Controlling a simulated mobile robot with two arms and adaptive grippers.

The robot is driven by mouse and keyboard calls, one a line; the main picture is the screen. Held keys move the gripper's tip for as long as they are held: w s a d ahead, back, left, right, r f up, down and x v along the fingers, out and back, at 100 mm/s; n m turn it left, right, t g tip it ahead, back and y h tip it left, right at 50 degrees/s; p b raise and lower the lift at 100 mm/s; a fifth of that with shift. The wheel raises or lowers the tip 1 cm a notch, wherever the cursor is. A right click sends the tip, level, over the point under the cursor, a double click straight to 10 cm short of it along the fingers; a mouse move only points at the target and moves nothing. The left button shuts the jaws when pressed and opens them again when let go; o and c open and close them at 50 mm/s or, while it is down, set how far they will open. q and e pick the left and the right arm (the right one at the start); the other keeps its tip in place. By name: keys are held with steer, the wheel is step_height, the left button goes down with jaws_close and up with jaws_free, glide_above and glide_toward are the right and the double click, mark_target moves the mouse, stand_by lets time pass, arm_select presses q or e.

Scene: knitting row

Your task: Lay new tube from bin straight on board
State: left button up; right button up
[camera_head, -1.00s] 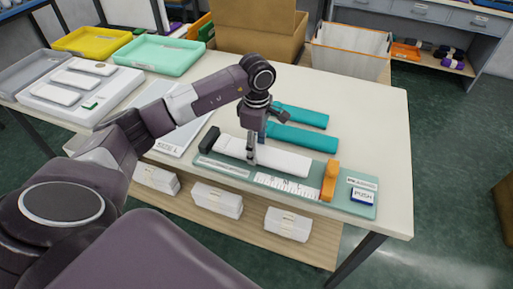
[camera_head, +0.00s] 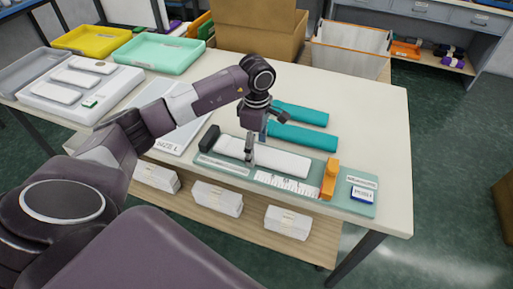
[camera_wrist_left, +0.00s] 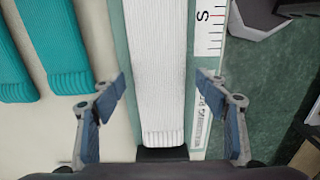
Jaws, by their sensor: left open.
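A white ribbed tube (camera_head: 285,161) lies lengthwise on the green board (camera_head: 362,207), close to parallel with its long edges. In the left wrist view the tube (camera_wrist_left: 158,75) looks straight, and its cuff end is close to the black end block (camera_wrist_left: 162,154). The black block (camera_head: 209,138) is at the board's left end, and an orange stop (camera_head: 329,180) stands beyond the tube's other end. My left gripper (camera_head: 257,151) is over the tube; its open fingers (camera_wrist_left: 162,98) are on either side of it, apart from it. My right gripper is not in view.
Two teal tubes (camera_head: 300,115) (camera_head: 303,138) lie on the table behind the board. A ruler strip (camera_head: 288,187) and a PUSH button (camera_head: 361,195) are on the board. A white bin (camera_head: 350,50) stands behind the table. The table's right side is clear.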

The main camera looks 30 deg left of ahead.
mark_target(256, 152)
arm_select(q)
step_height(256, 152, up, 12)
steer(key=b, duration=0.2)
steer(key=shift+f, duration=0.2)
stand_by(0.4)
